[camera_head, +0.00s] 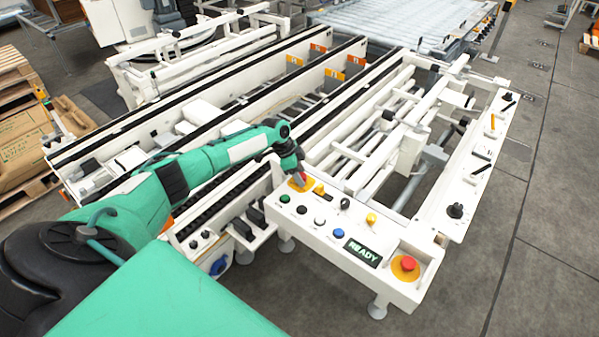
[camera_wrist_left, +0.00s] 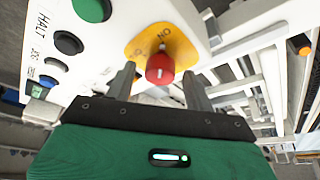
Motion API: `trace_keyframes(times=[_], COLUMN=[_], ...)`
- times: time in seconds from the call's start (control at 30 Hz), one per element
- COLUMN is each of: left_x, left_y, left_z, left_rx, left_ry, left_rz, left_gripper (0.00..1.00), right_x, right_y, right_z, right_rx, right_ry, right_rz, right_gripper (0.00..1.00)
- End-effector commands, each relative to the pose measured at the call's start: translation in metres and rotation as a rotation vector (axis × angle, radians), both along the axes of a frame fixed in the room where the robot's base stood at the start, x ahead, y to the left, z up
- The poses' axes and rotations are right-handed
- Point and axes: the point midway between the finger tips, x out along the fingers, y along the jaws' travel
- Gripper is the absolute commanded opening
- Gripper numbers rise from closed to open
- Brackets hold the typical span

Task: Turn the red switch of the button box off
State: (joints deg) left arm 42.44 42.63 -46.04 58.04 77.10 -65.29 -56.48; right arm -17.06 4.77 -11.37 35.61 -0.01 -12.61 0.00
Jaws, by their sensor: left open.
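The button box (camera_head: 330,237) is a white panel with coloured buttons and a READY display. Its red switch (camera_wrist_left: 160,67) is a round knob on a yellow plate (camera_wrist_left: 172,42) with lettering at its edge. In the head view the red switch (camera_head: 301,179) is at the box's far left corner, partly covered by my gripper. My left gripper (camera_wrist_left: 160,82) is open, its two fingers on either side of the red knob, with gaps visible. In the head view my left gripper (camera_head: 297,170) reaches down over the switch. My right gripper is out of view.
Near the switch are a green button (camera_head: 284,198), a black one (camera_head: 302,209), a blue one (camera_head: 338,233) and a yellow one (camera_head: 371,218). A red emergency button (camera_head: 408,263) stands at the box's right end. White conveyor rails (camera_head: 360,130) lie behind. Grey floor is clear at right.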

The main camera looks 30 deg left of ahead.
Motion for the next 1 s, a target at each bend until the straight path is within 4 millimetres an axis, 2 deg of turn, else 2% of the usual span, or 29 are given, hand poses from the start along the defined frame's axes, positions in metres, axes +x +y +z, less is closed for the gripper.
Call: trace_keyframes(times=[0.13,0.17,0.37,0.67,1.0], left_x=[0.000,0.000,0.000,0.000,-0.002], left_y=[0.000,0.000,0.000,0.000,-0.002], left_z=[0.000,0.000,0.001,0.002,0.005], left_rx=[0.000,0.000,0.000,-0.001,-0.001], left_ry=[0.000,0.000,0.000,0.000,-0.001], left_rz=[0.000,0.000,0.000,0.027,0.225], left_gripper=[0.54,0.50,0.10,0.09,0.09], right_x=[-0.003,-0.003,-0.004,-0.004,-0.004], right_y=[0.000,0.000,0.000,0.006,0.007], right_z=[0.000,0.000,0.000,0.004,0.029], right_rx=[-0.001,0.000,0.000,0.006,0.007], right_ry=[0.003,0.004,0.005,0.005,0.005], right_rz=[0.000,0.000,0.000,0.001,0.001], right_gripper=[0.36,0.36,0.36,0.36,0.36])
